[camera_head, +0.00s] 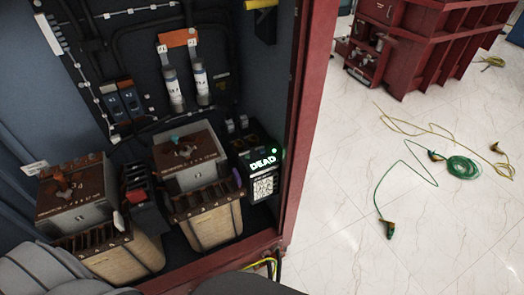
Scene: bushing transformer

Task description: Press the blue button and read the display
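A small dark box with a display (262,162) stands at the right inside the open cabinet. Neither gripper is in view. Grey rounded shapes at the lower left and bottom edge look like parts of my own arms.
Two transformer-like blocks (190,160) (75,195) stand in the cabinet, with wiring and two white cylinders (173,88) (201,82) behind. The red cabinet frame (300,120) borders the opening.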

